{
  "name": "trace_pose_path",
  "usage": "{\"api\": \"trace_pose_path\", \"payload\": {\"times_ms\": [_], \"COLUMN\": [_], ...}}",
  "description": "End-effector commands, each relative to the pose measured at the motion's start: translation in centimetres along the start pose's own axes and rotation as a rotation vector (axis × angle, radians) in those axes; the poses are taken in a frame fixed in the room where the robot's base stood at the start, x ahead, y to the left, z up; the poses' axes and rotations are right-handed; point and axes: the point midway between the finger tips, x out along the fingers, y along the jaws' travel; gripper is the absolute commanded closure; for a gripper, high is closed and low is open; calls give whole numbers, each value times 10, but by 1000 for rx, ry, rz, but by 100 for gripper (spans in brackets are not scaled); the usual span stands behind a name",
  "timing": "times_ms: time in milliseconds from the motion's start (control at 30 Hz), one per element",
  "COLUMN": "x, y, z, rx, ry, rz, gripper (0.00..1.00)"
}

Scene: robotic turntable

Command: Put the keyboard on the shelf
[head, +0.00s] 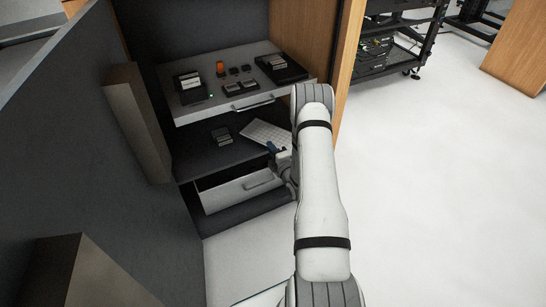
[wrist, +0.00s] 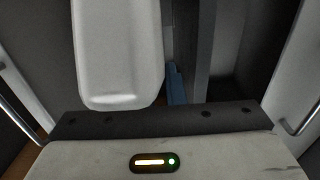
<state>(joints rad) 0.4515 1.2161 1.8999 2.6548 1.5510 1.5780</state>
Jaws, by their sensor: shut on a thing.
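The keyboard (head: 265,132) is white and thin, and sits tilted at the opening of the dark middle shelf (head: 190,155), below the upper drawer. My gripper (head: 274,149) is shut on its near edge. My forearm hides part of the gripper and the keyboard's right end. In the wrist view a blue finger pad (wrist: 175,85) shows beside a large smooth white shape, which I cannot identify for certain. Whether the keyboard touches the shelf cannot be told.
The upper drawer (head: 190,114) is pulled out above, with several small devices on top. A small dark object (head: 221,134) lies on the middle shelf, left of the keyboard. A lower drawer (head: 222,195) stands open below. Dark panels close off the left; floor is free at right.

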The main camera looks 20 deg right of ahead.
Motion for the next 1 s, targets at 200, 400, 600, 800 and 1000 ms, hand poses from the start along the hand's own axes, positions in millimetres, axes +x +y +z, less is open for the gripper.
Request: {"api": "trace_pose_path", "payload": {"times_ms": [200,400,600,800,1000], "x": [0,0,0,0,0], "y": [-32,-33,-37,-36,-36], "z": [0,0,1,1,1], "rx": [0,-2,-1,-1,-1], "ry": [0,-1,-1,-1,-1], "rz": [-1,2,1,0,0], "gripper": [100,100,100,75,68]}}
